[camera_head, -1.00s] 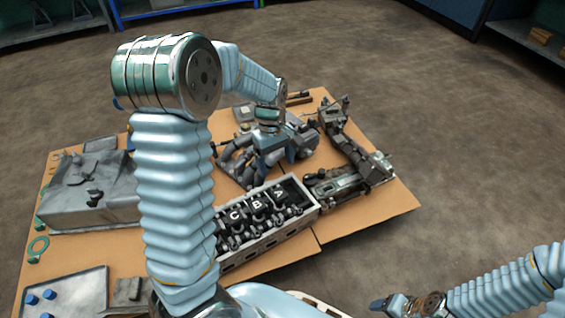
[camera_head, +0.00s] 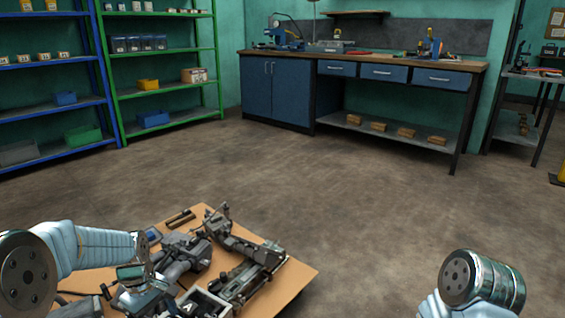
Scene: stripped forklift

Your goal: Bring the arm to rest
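My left arm comes in at the lower left, bent over the cardboard-coloured mat. Its wrist points down, and my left gripper (camera_head: 143,298) is low beside the grey metal parts. Its fingers are small and blend with the dark parts, so I cannot tell if they are open or shut. My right arm shows only as a silvery joint and pale blue sleeve at the lower right; its gripper is outside the picture.
The mat (camera_head: 292,288) holds dark machine parts (camera_head: 240,268) and a parts tray (camera_head: 205,303) marked A. Open floor lies beyond. A blue workbench (camera_head: 385,70) stands at the back, with green shelves (camera_head: 165,75) and blue shelves (camera_head: 50,65) at the left.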

